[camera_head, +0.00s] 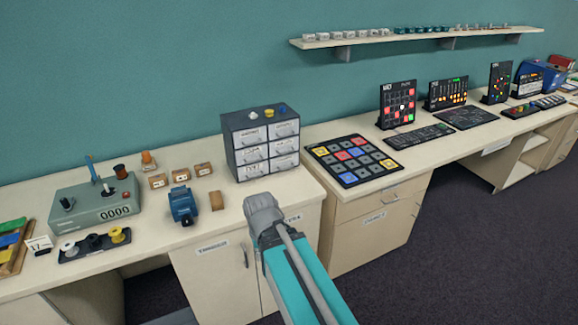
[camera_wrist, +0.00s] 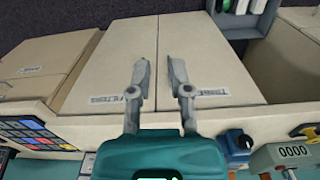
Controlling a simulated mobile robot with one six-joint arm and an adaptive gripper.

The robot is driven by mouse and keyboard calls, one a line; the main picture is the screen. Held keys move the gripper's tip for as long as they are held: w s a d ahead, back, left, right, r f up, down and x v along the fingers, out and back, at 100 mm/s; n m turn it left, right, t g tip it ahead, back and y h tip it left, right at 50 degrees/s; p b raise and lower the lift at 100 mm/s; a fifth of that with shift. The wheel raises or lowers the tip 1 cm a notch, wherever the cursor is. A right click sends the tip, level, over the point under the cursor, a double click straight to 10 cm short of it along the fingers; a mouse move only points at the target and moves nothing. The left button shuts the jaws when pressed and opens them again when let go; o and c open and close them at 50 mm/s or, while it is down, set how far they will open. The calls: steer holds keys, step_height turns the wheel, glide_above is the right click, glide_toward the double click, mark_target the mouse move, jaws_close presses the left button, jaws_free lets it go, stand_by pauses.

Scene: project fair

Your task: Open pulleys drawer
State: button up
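The grey drawer cabinet (camera_head: 234,153) stands on the worktop at the back wall. It has several small light-fronted drawers in two columns, all flush. Their labels are too small to read, so I cannot tell which is the pulleys drawer. Small white, yellow and blue items lie on its top. My gripper (camera_wrist: 158,62) shows in the wrist view with two grey fingers apart and nothing between them. Pale cupboard doors (camera_wrist: 105,52) show beyond the fingers; no small drawer shows in that view. In the head view my arm is before the cabinet, and the fingers are hidden.
A blue device (camera_head: 182,206) and small wooden blocks (camera_head: 203,169) sit left of the cabinet. A grey-green counter box (camera_head: 85,205) is further left. A coloured button board (camera_head: 352,160) lies right of the cabinet. A wall shelf (camera_head: 370,39) hangs at upper right.

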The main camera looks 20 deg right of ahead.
steer(key=shift+w+a, duration=0.15)
steer(key=shift+w, duration=0.15)
